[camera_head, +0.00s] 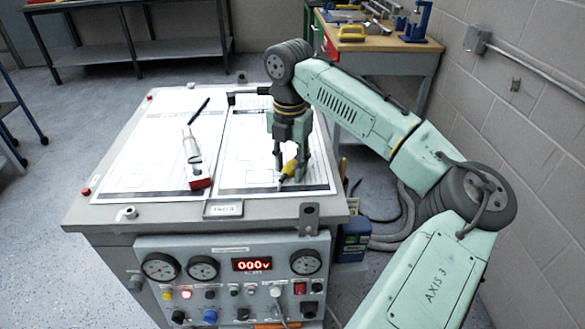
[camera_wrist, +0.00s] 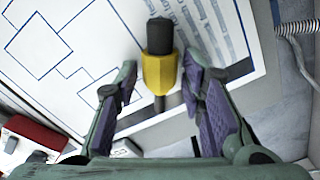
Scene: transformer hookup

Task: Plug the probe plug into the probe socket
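The probe plug, seemingly the small yellow piece with black ends, is on the printed sheet near the front right of the bench top in the head view (camera_head: 290,168). In the wrist view the plug (camera_wrist: 159,72) lies between my two fingers, with a visible gap on each side. My gripper (camera_head: 289,160) points down over it; its fingers are open and empty, as the wrist view of my gripper (camera_wrist: 160,97) also shows. Several knobs and sockets sit on the front control panel (camera_head: 225,275); I cannot tell which one is the probe socket.
A red-based device (camera_head: 200,182) with a clear upper part stands left of my gripper. A black pen (camera_head: 199,111) lies behind it. A small label plate (camera_head: 223,209) is at the bench's front edge. A wooden workbench (camera_head: 385,42) with tools stands behind, and a block wall is at right.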

